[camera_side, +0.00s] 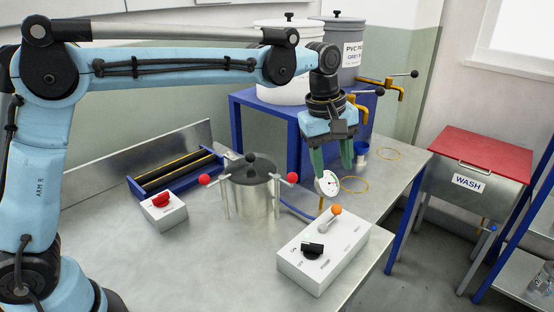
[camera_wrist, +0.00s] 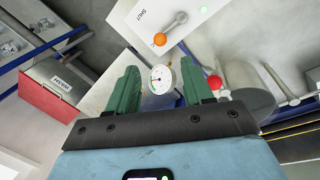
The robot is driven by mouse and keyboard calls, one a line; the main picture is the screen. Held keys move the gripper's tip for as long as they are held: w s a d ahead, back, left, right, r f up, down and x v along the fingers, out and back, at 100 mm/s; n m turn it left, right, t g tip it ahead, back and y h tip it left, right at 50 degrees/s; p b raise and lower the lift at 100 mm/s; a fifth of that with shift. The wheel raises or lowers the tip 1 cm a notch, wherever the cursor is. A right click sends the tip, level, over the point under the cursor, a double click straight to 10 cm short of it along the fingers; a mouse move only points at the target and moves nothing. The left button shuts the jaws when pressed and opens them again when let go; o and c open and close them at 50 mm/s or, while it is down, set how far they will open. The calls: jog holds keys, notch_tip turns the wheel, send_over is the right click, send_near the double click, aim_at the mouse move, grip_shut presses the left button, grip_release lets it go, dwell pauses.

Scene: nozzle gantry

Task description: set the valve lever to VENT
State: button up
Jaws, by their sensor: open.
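The valve lever (camera_side: 328,220) is a grey handle with an orange ball end on top of a white control box (camera_side: 345,252). In the wrist view the lever (camera_wrist: 174,26) slants from its round pivot to the orange ball (camera_wrist: 160,39). A SHUT label (camera_wrist: 143,16) shows on the box there; no VENT label is readable in either view. My gripper (camera_side: 333,160) has green fingers, is open and points down, above and behind the lever, apart from it. In the wrist view my gripper (camera_wrist: 160,76) has nothing held between its fingers.
A round dial gauge (camera_side: 327,184) stands just below my fingers. A steel pot (camera_side: 250,195) with red-knobbed clamps is left of it. The box also carries a black knob (camera_side: 312,250). The front bench is clear.

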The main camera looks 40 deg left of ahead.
aim_at(336, 205)
jog(key=f, duration=0.3)
jog(key=w+f, duration=0.1)
jog(key=f, duration=0.3)
jog(key=d+f, duration=0.1)
jog(key=f, duration=0.3)
jog(key=shift+w, duration=0.35)
jog(key=shift+c, duration=0.5)
jog(key=shift+r, duration=0.1)
grip_shut()
